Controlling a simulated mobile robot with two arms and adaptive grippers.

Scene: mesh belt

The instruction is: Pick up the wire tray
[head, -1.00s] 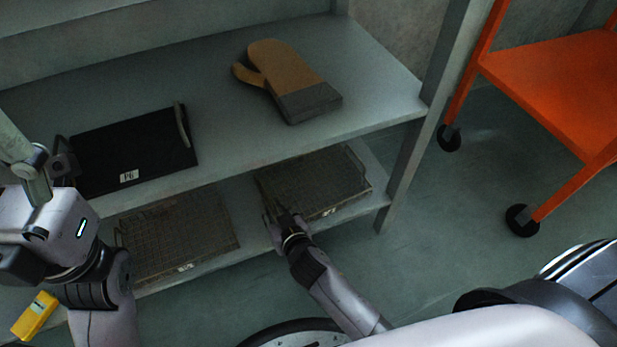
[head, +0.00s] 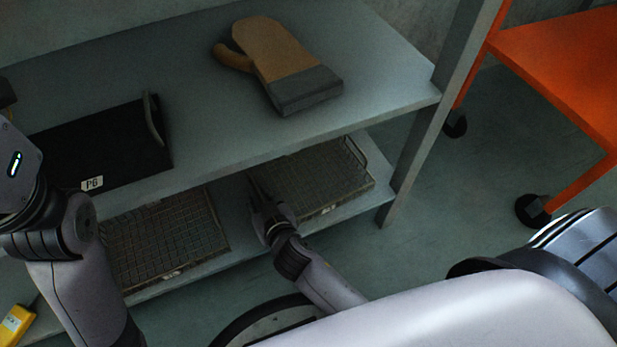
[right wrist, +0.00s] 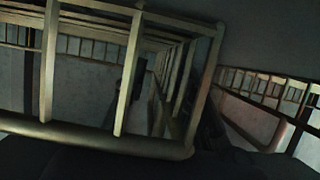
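Two wire trays lie on the lower shelf in the head view. The right wire tray (head: 325,180) has a label on its front edge, and the left wire tray (head: 165,240) lies apart from it. My right gripper (head: 257,188) is at the left side of the right tray, in the gap between the trays. In the right wrist view, the tray's wire rim (right wrist: 100,142) is very close, and dark finger shapes seem to lie apart on either side of its wall. Contact cannot be told. My left arm shows at the left, but its gripper is out of view.
The upper shelf (head: 215,130) overhangs the trays and holds a black tray (head: 105,150) and an oven mitt (head: 280,65). A shelf post (head: 410,165) stands right of the trays. An orange cart (head: 565,75) is at the right. A yellow object (head: 15,325) is at lower left.

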